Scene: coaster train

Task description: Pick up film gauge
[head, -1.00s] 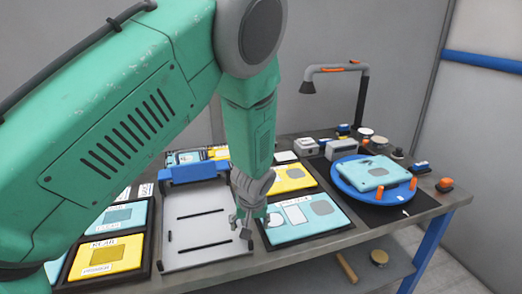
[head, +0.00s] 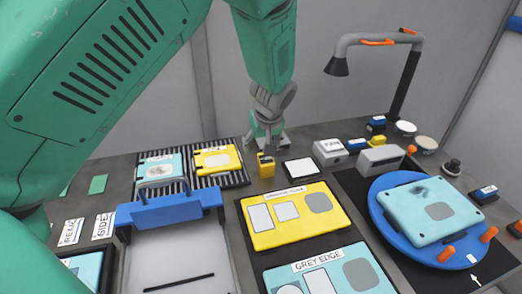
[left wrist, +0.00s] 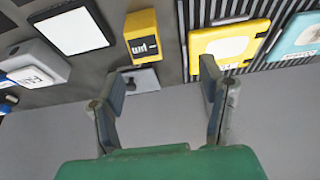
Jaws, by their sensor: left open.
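The film gauge looks to be the small yellow block (head: 265,165) at the back middle of the table. In the left wrist view the yellow block (left wrist: 143,32) shows a dark label reading "µm", with a grey plate (left wrist: 143,80) beside it. My left gripper (head: 267,145) is just behind and above the block in the head view. In the left wrist view its two fingers (left wrist: 164,80) are spread apart with nothing between them. The block lies a little beyond the fingertips. Whether a finger touches it cannot be told. My right gripper is not in view.
A ribbed rack (head: 238,178) with cyan and yellow plates stands left of the block. A white-topped pad (head: 299,168) is close on its right. A yellow panel (head: 290,237) lies in front. A blue turntable (head: 390,232) and a lamp (head: 372,40) stand at right.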

